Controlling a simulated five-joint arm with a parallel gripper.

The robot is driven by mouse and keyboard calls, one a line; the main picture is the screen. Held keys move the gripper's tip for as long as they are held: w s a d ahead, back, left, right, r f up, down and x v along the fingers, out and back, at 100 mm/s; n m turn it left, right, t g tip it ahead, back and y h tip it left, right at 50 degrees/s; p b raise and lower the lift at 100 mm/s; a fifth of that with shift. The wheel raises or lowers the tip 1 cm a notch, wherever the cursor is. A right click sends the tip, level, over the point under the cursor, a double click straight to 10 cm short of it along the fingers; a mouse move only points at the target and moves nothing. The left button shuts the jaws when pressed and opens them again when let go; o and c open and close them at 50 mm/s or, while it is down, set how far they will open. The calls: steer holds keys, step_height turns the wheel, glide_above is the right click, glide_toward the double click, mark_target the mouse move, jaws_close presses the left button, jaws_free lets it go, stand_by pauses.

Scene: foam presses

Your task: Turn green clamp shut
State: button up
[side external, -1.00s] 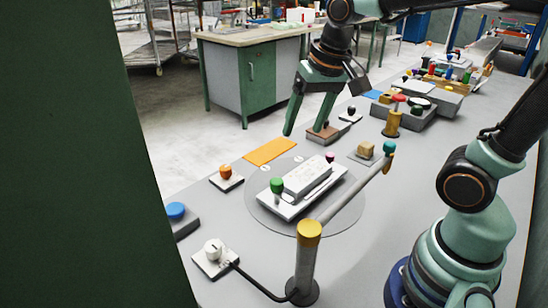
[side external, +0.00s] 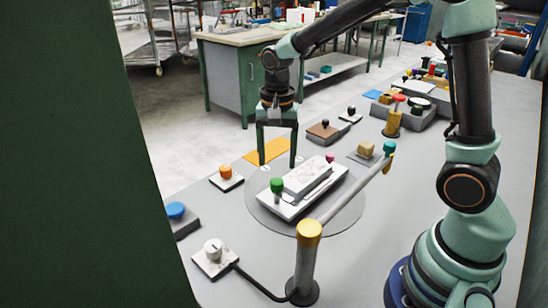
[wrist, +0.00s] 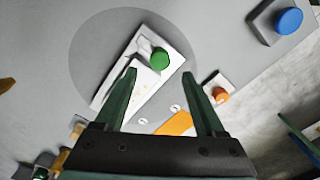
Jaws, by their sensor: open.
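The green clamp (side external: 277,187) is a green knob on the near-left end of a white plate (side external: 290,213). A pale foam block (side external: 308,176) lies on the plate, and a pink knob (side external: 330,158) stands at its far end. The pink knob is not visible in the wrist view.
An orange knob (side external: 226,172) on a small white base and a blue knob (side external: 175,210) stand to the left. A post with a yellow cap (side external: 309,232) and a long grey arm stands in front. An orange mat (side external: 268,151) lies behind the grey disc (side external: 258,204).

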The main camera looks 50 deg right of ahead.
mark_target(277, 181)
step_height(277, 181, down, 6)
steer(key=shift+f, duration=0.15)
stand_by(0.3)
jaws_close()
